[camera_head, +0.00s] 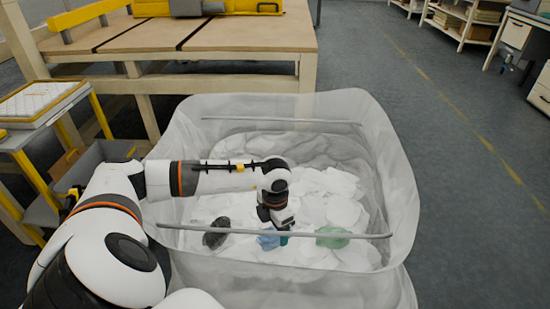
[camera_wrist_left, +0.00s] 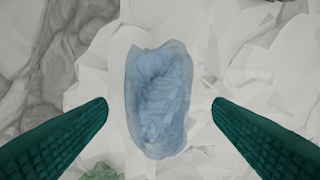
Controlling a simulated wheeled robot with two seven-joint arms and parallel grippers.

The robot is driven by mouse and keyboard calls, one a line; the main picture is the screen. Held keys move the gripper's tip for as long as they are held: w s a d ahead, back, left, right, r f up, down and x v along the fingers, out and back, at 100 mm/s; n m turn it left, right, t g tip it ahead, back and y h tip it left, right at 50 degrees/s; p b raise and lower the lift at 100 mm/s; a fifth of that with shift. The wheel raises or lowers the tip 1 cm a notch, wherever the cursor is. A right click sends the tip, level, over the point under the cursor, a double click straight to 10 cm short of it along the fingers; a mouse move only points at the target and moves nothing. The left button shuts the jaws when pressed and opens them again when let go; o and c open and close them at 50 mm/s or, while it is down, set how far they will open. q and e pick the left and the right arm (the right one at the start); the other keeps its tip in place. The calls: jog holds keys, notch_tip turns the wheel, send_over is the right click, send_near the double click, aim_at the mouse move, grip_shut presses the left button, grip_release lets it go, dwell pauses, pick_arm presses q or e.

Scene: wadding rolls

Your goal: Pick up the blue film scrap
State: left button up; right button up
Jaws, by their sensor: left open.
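The blue film scrap (camera_wrist_left: 158,100) lies on white wadding in the left wrist view, long and crumpled, midway between my two open fingers. In the head view the blue scrap (camera_head: 268,241) shows in the clear-walled bin, partly hidden by the bin's front bar and my gripper. My left gripper (camera_head: 283,238) points down into the bin, right beside and above the scrap. Its green ribbed fingers (camera_wrist_left: 160,104) are apart, one on each side of the scrap, with nothing held. I cannot tell the exact height gap. My right gripper is not in view.
The translucent bin (camera_head: 402,185) has tall walls and grey bars across front and back. A dark scrap (camera_head: 215,234) lies left of the blue one, a green scrap (camera_head: 333,237) to its right. A wooden table (camera_head: 245,33) stands behind. The floor at right is clear.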

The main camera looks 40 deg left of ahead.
pick_arm(q)
jog(key=shift+f, duration=1.5)
jog(key=c, duration=1.1)
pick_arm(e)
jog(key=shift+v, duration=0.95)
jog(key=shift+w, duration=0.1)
